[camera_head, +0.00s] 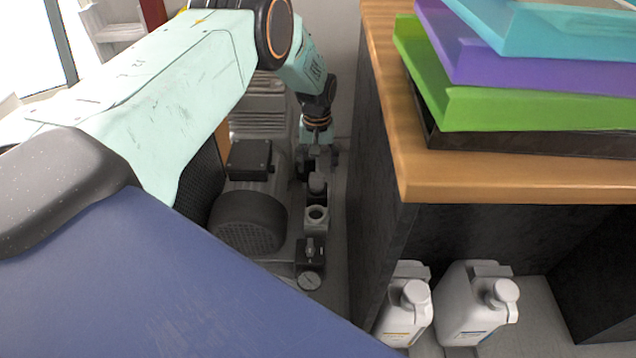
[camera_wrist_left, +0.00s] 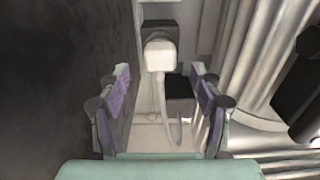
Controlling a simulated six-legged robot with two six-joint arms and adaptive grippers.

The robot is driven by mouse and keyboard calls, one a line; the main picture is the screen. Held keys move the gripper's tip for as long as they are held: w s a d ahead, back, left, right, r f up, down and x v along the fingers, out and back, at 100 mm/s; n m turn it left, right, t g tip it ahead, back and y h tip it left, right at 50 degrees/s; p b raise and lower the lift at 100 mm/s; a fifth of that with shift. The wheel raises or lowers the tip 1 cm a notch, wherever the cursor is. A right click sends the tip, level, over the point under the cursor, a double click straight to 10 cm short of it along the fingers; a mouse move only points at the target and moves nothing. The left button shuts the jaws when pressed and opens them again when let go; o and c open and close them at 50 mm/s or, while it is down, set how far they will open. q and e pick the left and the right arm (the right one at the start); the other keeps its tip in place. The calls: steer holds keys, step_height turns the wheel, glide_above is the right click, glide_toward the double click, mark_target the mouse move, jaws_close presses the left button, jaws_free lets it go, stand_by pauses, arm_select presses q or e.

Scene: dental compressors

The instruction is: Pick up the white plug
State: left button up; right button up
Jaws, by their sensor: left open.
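The white plug (camera_wrist_left: 160,55) shows in the left wrist view, at the upper middle, in front of a dark socket block. A pale cord hangs down from it. My left gripper (camera_wrist_left: 160,100) is open, with its purple-padded fingers on either side of the picture below the plug. The plug lies ahead between the lines of the fingers, and they do not appear to touch it. In the head view my left gripper (camera_head: 318,160) reaches down into the gap behind the compressor, and the plug cannot be made out there. My right gripper is not in view.
The compressor (camera_head: 250,222) with its gauge (camera_head: 309,281) stands left of the gap. A wooden-topped desk (camera_head: 500,177) with a dark side panel bounds the gap on the right. Stacked trays (camera_head: 540,108) lie on it; two white jugs (camera_head: 470,300) stand beneath.

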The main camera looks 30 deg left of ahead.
mark_target(317, 175)
arm_select(q)
step_height(317, 175, down, 4)
steer(key=shift+s+f+b, duration=0.15)
steer(key=shift+f+b, duration=0.05)
steer(key=shift+b, duration=1)
steer(key=shift+f, duration=0.2)
steer(key=shift+r, duration=0.15)
steer(key=shift+c, duration=2.8)
steer(key=c, duration=0.7)
